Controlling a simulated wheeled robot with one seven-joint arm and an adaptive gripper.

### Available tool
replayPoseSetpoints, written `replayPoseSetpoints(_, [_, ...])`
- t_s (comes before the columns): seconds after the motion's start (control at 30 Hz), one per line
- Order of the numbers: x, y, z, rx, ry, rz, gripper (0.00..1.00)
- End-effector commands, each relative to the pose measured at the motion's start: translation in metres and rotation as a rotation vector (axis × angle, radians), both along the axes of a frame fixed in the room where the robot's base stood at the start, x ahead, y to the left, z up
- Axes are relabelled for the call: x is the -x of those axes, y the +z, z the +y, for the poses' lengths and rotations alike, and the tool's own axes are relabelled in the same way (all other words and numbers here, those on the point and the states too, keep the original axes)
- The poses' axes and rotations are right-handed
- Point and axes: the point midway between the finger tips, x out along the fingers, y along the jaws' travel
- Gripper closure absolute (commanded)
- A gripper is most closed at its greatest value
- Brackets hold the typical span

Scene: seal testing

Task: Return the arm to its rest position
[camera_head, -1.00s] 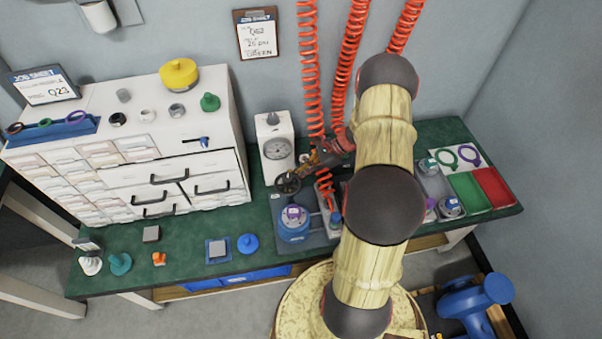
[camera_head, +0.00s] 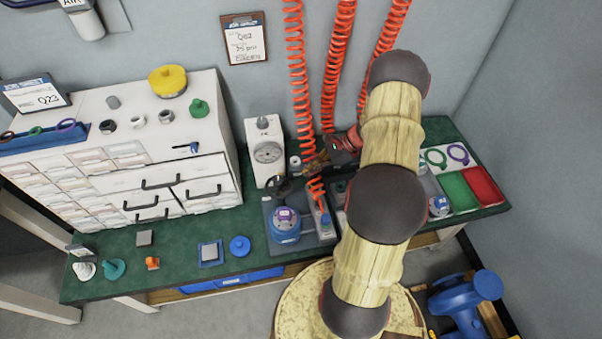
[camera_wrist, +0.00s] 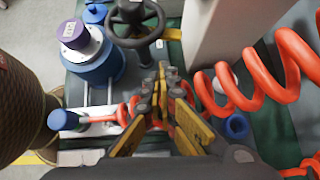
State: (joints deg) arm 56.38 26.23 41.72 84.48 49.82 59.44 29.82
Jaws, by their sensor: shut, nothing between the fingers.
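My gripper (camera_head: 312,165) is in the air over the back of the green bench, at the end of my arm. In the wrist view its yellow and grey fingers (camera_wrist: 163,75) are shut with nothing between them. A dark handwheel (camera_wrist: 135,20) stands just beyond the fingertips in that view, apart from them as far as I can tell. The handwheel also shows in the head view (camera_head: 275,187), left of my gripper. A blue round housing (camera_head: 285,230) with a purple-labelled top stands in front of the handwheel; it is at upper left in the wrist view (camera_wrist: 92,55).
Red coiled hoses (camera_head: 300,80) hang close around my gripper; one (camera_wrist: 235,95) passes right of the fingers. A white gauge stand (camera_head: 266,150) and drawer cabinet (camera_head: 150,175) are to the left. Green (camera_head: 458,192) and red trays are to the right. The bench's front left holds small parts.

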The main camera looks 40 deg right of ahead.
Motion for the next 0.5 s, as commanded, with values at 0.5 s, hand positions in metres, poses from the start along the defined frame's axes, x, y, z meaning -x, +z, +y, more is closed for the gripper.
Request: replayPoseSetpoints(0.5, [0.029, 0.039, -0.028, -0.002, -0.001, 0.002, 1.0])
